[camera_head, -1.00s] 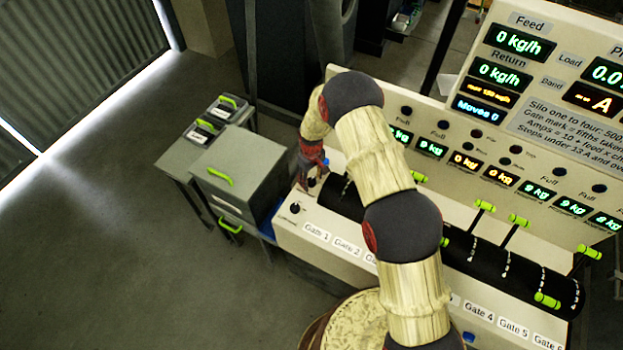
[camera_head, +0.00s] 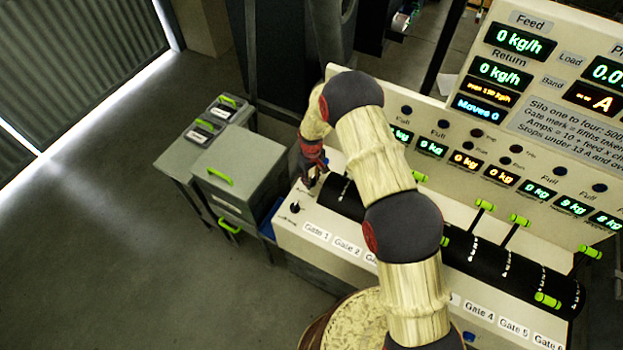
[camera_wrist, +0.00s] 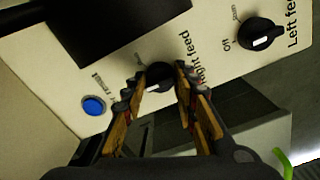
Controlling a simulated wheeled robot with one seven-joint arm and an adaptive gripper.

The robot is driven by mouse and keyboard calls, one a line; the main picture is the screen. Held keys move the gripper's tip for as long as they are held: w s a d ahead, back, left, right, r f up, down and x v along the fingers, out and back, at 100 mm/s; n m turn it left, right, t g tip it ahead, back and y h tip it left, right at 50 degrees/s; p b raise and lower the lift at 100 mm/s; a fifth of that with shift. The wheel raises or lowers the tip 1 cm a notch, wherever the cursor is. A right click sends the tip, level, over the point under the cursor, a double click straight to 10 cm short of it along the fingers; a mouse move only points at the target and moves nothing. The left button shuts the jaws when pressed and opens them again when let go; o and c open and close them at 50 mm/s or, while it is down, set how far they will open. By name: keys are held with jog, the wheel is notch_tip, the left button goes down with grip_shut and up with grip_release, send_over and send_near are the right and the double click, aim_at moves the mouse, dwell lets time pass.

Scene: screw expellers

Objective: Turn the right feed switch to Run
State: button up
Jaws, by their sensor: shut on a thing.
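The right feed switch is a black round knob (camera_wrist: 159,75) on the cream panel, partly covered by my fingers in the wrist view. Its "Right feed" label is partly hidden, and I cannot tell where its pointer stands. My gripper (camera_wrist: 160,88) has one finger on each side of this knob and is shut on it. In the head view my gripper (camera_head: 312,181) is low at the far left end of the console, with the knob hidden. The left feed switch (camera_wrist: 261,41) is a similar black knob with a white mark, apart from my gripper; its mark is near "Off".
A blue button (camera_wrist: 93,106) sits on the panel left of my fingers in the wrist view. A black drum (camera_head: 342,197) with green-handled gate levers runs along the console. A grey box (camera_head: 238,172) with green handles stands left of the console.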

jog(key=m+b, duration=0.4)
jog(key=m, duration=0.1)
jog(key=shift+f+b, duration=0.15)
jog(key=shift+b, duration=0.25)
jog(key=m+b, duration=0.2)
jog(key=m, duration=0.2)
jog(key=shift+b, duration=0.35)
jog(key=shift+m+b, duration=0.55)
jog(key=shift+m, duration=0.75)
jog(key=shift+r, duration=0.2)
jog(key=o, duration=1.2)
notch_tip(320, 180, up, 12)
jog(key=shift+f, duration=0.1)
